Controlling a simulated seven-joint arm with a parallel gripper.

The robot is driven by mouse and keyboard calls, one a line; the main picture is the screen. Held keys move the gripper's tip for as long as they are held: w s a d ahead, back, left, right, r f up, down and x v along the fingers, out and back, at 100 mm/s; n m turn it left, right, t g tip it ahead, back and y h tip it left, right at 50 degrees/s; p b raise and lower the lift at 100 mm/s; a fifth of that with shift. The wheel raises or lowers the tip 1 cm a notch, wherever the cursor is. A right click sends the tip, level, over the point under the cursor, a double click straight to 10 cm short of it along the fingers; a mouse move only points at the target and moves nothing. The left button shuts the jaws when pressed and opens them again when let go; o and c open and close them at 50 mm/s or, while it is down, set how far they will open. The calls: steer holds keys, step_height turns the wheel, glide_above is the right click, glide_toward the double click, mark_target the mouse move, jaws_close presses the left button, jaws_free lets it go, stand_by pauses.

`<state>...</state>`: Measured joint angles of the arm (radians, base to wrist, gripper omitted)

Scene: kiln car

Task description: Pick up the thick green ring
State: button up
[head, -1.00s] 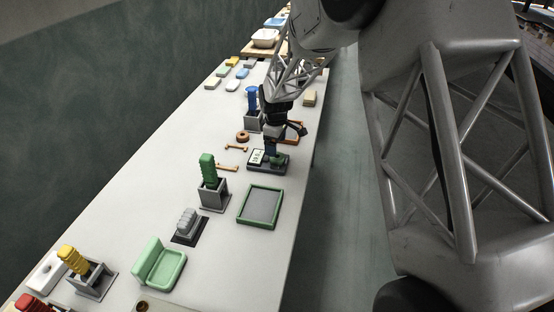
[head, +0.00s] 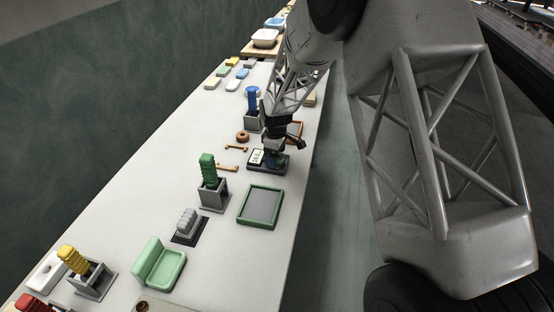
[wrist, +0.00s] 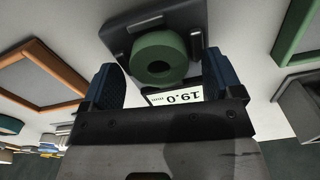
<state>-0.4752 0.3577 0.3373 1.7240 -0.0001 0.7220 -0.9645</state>
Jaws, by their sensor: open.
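The thick green ring (wrist: 146,49) lies on a dark measuring stand (wrist: 118,33) in the wrist view, its hole facing my camera. A white display (wrist: 172,97) on the stand reads 19.0 mm, upside down. My gripper (wrist: 160,72) is open, with one dark blue finger on each side of the ring's near part. I cannot tell whether either finger touches it. In the head view my gripper (head: 274,156) is low over the stand (head: 258,167), and it largely hides the ring.
A green-rimmed tray (head: 246,222) lies nearer, and an orange-rimmed tray (head: 301,128) lies beyond. An orange ring (head: 242,135) and orange bars lie left of the stand. The table's right edge is close.

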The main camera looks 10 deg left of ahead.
steer(key=shift+c, duration=0.4)
steer(key=c, duration=1)
steer(key=shift+r, duration=0.1)
steer(key=shift+c, duration=0.2)
steer(key=shift+r, duration=0.8)
steer(key=shift+s+r, duration=0.15)
steer(key=shift+r, duration=0.8)
steer(key=s+d, duration=0.3)
steer(key=s, duration=0.4)
steer(key=s+d+r, duration=0.1)
steer(key=s+d, duration=0.3)
steer(key=s, duration=0.3)
steer(key=shift+r, duration=0.15)
steer(key=shift+d, duration=0.1)
